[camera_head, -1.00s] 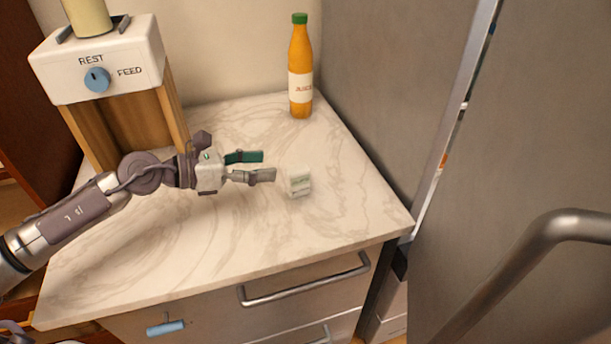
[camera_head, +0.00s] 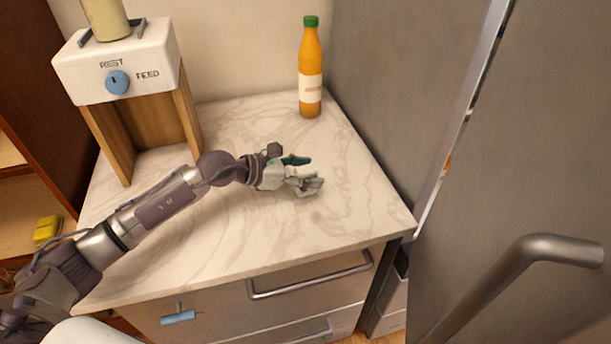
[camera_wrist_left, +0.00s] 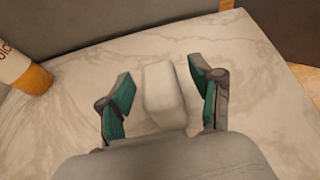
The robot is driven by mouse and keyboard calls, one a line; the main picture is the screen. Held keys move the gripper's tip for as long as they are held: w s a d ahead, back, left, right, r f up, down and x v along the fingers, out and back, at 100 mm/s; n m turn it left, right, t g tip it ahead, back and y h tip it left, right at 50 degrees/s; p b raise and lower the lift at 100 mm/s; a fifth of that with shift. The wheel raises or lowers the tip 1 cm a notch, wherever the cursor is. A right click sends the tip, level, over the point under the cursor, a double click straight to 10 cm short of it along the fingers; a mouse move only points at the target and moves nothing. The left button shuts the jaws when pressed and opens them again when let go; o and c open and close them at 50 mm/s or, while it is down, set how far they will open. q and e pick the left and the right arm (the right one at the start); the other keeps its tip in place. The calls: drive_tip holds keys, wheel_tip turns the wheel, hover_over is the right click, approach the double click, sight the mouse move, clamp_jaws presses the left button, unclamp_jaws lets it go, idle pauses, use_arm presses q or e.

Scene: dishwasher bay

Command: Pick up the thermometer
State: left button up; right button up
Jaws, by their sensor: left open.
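A small white block, the only small object on the counter and apparently the thermometer (camera_wrist_left: 163,95), stands on the marble in the left wrist view. Its face is plain there, with no display readable. My left gripper (camera_head: 308,173) is open and low over the counter, and it also shows in the left wrist view (camera_wrist_left: 163,96). Its two green-padded fingers are on either side of the block, with visible gaps on both sides. In the head view the hand and fingers largely hide the block. My right gripper is not in view.
A white feed machine (camera_head: 118,68) on wooden legs stands at the back left of the marble counter (camera_head: 215,230). An orange juice bottle (camera_head: 311,75) stands at the back right, against a grey metal panel (camera_head: 385,80). The counter's front middle is clear.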

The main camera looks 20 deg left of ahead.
use_arm(q)
drive_tip(key=shift+x, duration=1.1)
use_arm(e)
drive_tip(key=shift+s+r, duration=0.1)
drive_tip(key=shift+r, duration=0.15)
use_arm(q)
drive_tip(key=shift+r, duration=0.1)
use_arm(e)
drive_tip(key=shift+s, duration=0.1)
use_arm(q)
drive_tip(key=shift+c, duration=1.4)
clamp_jaws()
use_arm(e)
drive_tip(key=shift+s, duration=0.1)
